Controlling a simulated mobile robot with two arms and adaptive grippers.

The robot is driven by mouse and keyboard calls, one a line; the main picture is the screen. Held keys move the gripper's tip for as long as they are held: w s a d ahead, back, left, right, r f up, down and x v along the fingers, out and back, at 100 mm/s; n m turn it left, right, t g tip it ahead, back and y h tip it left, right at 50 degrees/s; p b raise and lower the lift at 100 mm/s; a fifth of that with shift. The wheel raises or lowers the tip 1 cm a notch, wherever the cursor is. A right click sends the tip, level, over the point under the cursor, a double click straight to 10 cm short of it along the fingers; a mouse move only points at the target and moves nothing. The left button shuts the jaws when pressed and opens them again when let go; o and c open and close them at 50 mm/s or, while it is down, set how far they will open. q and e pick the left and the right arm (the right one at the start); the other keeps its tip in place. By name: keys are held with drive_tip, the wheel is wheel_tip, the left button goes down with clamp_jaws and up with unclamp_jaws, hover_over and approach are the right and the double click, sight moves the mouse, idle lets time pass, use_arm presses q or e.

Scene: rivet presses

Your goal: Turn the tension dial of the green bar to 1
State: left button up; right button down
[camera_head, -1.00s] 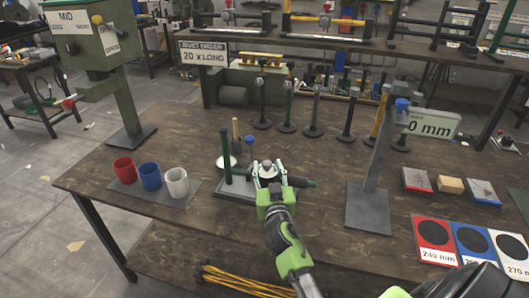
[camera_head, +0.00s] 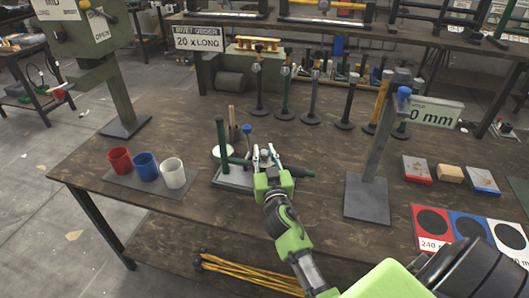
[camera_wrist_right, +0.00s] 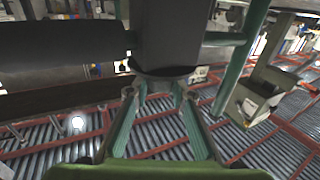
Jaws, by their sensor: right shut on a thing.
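A dark part of the bar (camera_wrist_right: 60,43) runs off left there and a thinner green part right. The dial's numbers cannot be read. My left gripper is not in view.
Red, blue and white cups (camera_head: 146,168) stand at the left. A grey post stand (camera_head: 367,195) is close on the right. Several upright rods (camera_head: 311,95) stand behind. A blue-topped tool (camera_head: 247,130) stands beside the bar. The front table middle is clear.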

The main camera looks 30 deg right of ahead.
drive_tip(key=n+t+y+p, duration=0.1)
drive_tip(key=n+y+p, duration=0.1)
drive_tip(key=y+p, duration=0.1)
drive_tip(key=shift+d+r, duration=0.1)
drive_tip(key=shift+r, duration=0.05)
drive_tip(key=shift+f+n+t+y+p, duration=0.15)
drive_tip(key=shift+n+y+p, duration=0.35)
drive_tip(key=shift+y, duration=0.35)
drive_tip(key=shift+f+n+t+y+p, duration=0.15)
drive_tip(key=shift+n+y+p, duration=0.15)
drive_tip(key=shift+n+y, duration=0.45)
drive_tip(key=shift+y, duration=0.3)
drive_tip(key=c, duration=1.8)
unclamp_jaws()
drive_tip(key=shift+o, duration=0.2)
drive_tip(key=s, duration=1.2)
drive_tip(key=shift+a, duration=0.3)
